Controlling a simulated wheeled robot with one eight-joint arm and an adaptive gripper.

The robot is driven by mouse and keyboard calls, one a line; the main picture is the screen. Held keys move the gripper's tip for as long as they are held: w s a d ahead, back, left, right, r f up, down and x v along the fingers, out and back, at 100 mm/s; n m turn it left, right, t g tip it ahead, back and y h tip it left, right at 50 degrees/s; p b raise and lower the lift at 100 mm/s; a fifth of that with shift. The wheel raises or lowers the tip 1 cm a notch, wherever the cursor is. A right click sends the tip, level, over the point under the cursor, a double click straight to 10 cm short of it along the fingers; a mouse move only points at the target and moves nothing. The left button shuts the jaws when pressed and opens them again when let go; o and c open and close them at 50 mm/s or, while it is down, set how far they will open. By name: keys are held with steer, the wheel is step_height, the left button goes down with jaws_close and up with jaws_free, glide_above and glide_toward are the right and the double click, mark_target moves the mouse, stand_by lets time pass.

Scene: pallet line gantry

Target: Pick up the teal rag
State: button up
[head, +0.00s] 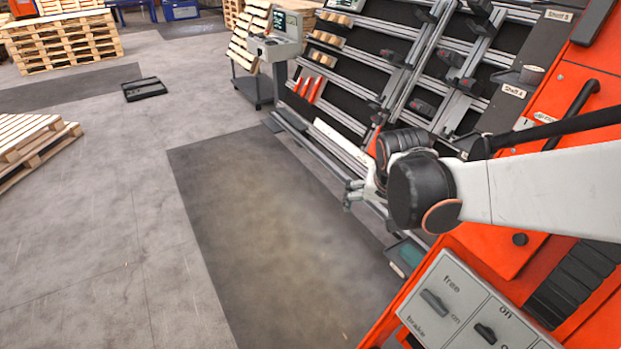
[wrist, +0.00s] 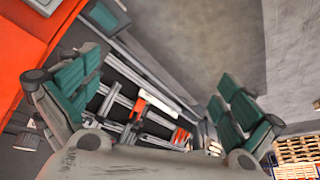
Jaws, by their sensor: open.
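The teal rag (head: 411,252) appears as a small teal patch inside a grey tray (head: 398,265), low beside the orange machine in the head view. In the wrist view a teal patch that looks like the rag (wrist: 103,15) shows at the top left, in its tray next to the orange panel. My gripper (head: 352,194) is above and to the left of the tray in the head view, apart from it. In the wrist view my gripper (wrist: 152,80) has its teal-padded fingers spread wide, with nothing between them. My arm crosses the right of the head view.
The orange machine (head: 575,80) with a switch panel (head: 478,310) stands at the right. A sloped rail rack (head: 345,75) with orange-handled items (head: 311,88) runs behind my gripper. A dark floor mat (head: 260,230) lies clear at the left. Pallets (head: 62,40) stand farther off.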

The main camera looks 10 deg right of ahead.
steer(key=w+d+f+m+g, duration=0.1)
steer(key=w+d+f+m, duration=0.15)
steer(key=w+f, duration=0.35)
steer(key=m+g+h+p, duration=0.1)
steer(key=m+g, duration=0.2)
steer(key=m, duration=0.3)
glide_above(414, 255)
steer(key=s+a, duration=0.1)
steer(key=a, duration=0.3)
steer(key=a+x, duration=0.1)
steer(key=x, duration=0.7)
steer(key=s+a+x, duration=0.1)
steer(key=a+x, duration=0.1)
steer(key=x, duration=0.7)
steer(key=s+a+f+x, duration=0.1)
steer(key=a+x, duration=0.1)
steer(key=x, duration=0.7)
steer(key=shift+f, duration=0.3)
steer(key=shift+w+d+r+h, duration=0.1)
steer(key=shift+w+d+h, duration=0.2)
steer(key=shift+d, duration=0.5)
steer(key=shift+w+d+f+b, duration=0.1)
steer(key=shift+d+f+b, duration=0.1)
steer(key=shift+d+b, duration=0.2)
steer(key=b+x, duration=0.2)
steer(key=x, duration=0.2)
steer(key=shift+w+f, duration=0.1)
steer(key=shift+f, duration=0.25)
steer(key=shift+r, duration=0.1)
steer(key=c, duration=0.9)
